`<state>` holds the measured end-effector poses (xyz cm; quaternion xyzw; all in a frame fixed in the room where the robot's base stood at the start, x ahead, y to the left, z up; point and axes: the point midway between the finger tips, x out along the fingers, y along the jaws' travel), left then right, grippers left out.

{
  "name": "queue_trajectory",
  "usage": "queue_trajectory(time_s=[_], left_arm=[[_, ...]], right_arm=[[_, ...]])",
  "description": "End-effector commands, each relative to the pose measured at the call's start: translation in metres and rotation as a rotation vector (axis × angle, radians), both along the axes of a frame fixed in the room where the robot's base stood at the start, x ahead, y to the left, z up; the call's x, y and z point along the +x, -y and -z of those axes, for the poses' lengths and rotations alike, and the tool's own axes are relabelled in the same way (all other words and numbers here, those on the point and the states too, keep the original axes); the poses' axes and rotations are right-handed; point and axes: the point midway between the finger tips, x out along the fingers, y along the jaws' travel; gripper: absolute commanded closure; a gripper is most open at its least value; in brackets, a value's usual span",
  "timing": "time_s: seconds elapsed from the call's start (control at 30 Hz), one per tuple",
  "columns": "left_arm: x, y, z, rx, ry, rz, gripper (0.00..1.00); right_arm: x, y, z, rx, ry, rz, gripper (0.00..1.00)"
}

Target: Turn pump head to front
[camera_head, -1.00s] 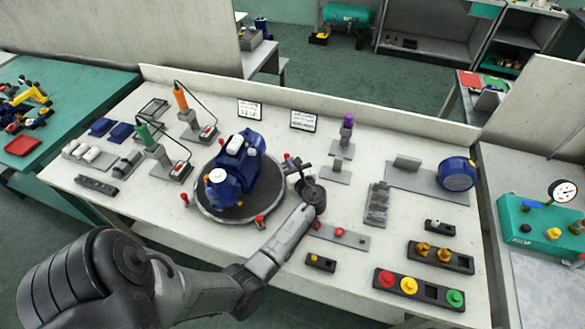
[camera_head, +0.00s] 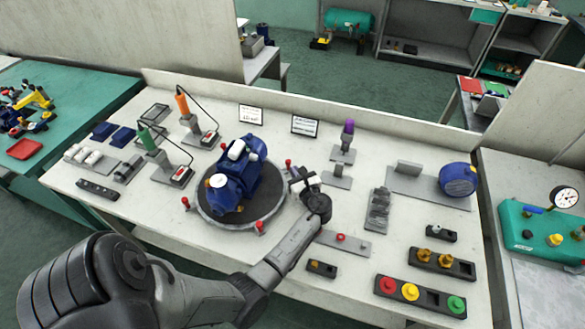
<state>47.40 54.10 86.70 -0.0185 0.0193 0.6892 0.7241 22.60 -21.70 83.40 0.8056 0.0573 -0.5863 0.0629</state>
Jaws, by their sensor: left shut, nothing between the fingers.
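The blue pump (camera_head: 234,175) sits on a round dark turntable (camera_head: 257,212) at the left of the middle of the white workbench. Its round head with a white cap (camera_head: 217,181) points to the lower left, and its body runs back to the upper right. Red-topped pegs (camera_head: 260,227) stand around the turntable rim. My left gripper (camera_head: 298,178) is at the right edge of the turntable, near a red peg (camera_head: 288,164). Its fingers are shut and small in the picture; whether they touch the peg or rim cannot be told. My right gripper does not show.
Green (camera_head: 147,139) and orange (camera_head: 182,104) drivers stand on holders behind the turntable. A purple-topped tool (camera_head: 347,132), a blue round part (camera_head: 458,179) and a button panel (camera_head: 420,295) are to the right. My left arm crosses the bench front.

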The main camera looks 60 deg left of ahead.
Motion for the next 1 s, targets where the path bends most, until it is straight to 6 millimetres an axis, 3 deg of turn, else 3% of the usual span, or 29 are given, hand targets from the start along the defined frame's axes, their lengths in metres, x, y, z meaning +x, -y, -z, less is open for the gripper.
queue_trajectory(time_s=[0.2,0.5,0.7,1.0], left_arm=[[-0.003,0.043,-0.003,-0.003,0.000,0.000,1.00],[-0.005,0.085,-0.004,-0.001,-0.002,-0.001,1.00],[-0.005,0.095,-0.005,0.000,0.000,0.000,1.00],[-0.007,0.096,-0.005,-0.006,0.014,-0.003,1.00]], right_arm=[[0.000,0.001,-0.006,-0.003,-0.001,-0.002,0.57],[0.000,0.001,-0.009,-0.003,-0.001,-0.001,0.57],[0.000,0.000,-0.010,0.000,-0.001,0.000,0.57],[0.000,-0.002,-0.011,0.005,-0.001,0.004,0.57]])
